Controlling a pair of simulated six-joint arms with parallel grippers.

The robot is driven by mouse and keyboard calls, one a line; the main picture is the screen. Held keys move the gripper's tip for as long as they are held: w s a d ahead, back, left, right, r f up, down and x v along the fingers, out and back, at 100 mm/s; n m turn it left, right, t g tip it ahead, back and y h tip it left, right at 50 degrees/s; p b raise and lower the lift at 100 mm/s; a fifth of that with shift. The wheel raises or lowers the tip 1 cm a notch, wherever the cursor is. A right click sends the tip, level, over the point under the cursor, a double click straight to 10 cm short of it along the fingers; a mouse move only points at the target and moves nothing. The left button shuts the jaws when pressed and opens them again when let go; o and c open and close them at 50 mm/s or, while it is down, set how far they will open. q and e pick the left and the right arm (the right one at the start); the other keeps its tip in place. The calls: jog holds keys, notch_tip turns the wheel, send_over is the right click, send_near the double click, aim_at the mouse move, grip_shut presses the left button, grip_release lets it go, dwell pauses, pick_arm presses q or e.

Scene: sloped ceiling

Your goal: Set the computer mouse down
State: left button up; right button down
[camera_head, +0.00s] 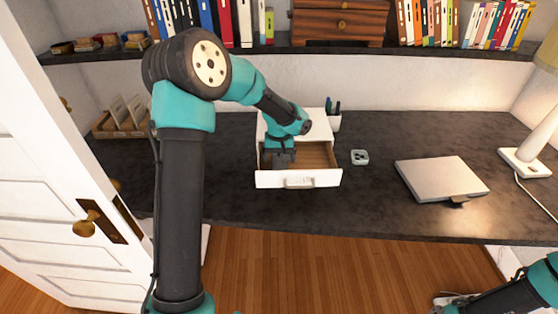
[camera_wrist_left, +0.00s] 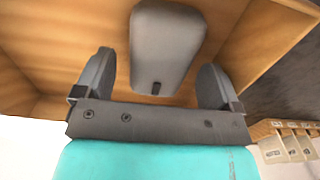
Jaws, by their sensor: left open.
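The computer mouse (camera_wrist_left: 168,45) is a grey rounded block with a small dark slot. In the left wrist view it is in the wooden interior of the open drawer (camera_wrist_left: 60,40), just beyond and between my left fingers. My left gripper (camera_wrist_left: 157,75) is open, with a finger on each side and a visible gap to the mouse. In the head view my left gripper (camera_head: 284,158) reaches down into the left part of the white-fronted drawer (camera_head: 265,180) and hides the mouse. My right gripper is out of view; only part of that arm shows at bottom right.
The drawer belongs to a small white cabinet (camera_head: 318,127) on the dark desk (camera_head: 225,190). A card holder (camera_wrist_left: 285,145) is at left on the desk.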

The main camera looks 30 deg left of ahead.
aim_at(279, 159)
pick_arm(q)
notch_tip(279, 159, up, 11)
dwell(0.4)
